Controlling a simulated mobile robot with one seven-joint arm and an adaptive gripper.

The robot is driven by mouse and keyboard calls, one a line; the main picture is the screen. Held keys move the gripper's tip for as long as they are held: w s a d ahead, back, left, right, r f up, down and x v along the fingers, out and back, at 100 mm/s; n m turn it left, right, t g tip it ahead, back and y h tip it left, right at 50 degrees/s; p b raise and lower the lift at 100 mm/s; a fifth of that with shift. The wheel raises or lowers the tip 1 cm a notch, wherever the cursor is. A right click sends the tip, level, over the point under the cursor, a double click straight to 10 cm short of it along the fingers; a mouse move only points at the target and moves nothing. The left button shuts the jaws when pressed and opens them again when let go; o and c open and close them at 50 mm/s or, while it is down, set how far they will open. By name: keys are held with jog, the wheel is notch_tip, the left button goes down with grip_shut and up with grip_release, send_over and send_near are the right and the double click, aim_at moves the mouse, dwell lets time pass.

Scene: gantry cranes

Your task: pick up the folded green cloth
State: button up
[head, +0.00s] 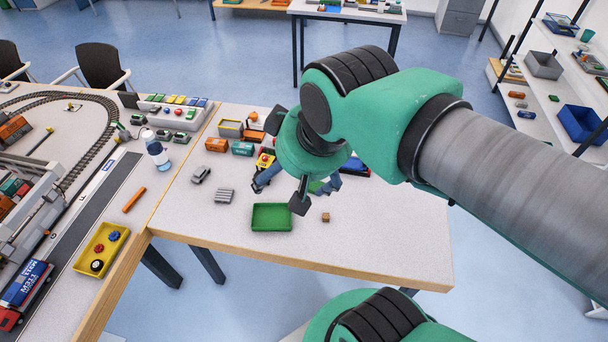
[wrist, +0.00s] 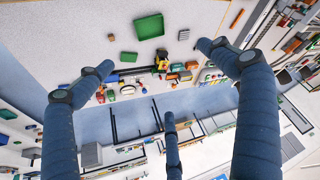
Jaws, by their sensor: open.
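The folded green cloth (wrist: 128,57) is a small flat green piece on the table in the wrist view. In the head view only a bit of the green cloth (head: 316,186) shows between the fingers of my gripper. My gripper (head: 297,191) hangs above the table with its three fingers spread and nothing between them. In the wrist view my gripper (wrist: 158,77) is wide open, and the cloth lies apart from the fingers, near the left one.
A green tray (head: 272,229) and a small brown block (head: 326,217) lie near the cloth. Grey model cars (head: 200,174), orange and teal wagons (head: 216,145) and a yellow-red toy vehicle (head: 265,158) stand nearby. The table's front right is clear.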

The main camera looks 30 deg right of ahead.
jog(key=w+d+f+n+g+b, duration=0.1)
jog(key=w+d+f, duration=0.15)
jog(key=w, duration=0.35)
jog(key=w+d+f+n+g, duration=0.1)
jog(key=w+d+f, duration=0.15)
jog(key=w, duration=0.35)
jog(key=n+g+b, duration=0.3)
jog(key=n+g, duration=0.1)
send_over(312, 186)
jog(key=w+d, duration=0.2)
notch_tip(312, 186, down, 32)
jog(key=shift+s+a+f, duration=0.15)
jog(key=shift+s+f, duration=0.05)
jog(key=shift+f, duration=0.05)
jog(key=shift+f+b, duration=0.6)
jog(key=shift+f, duration=3.7)
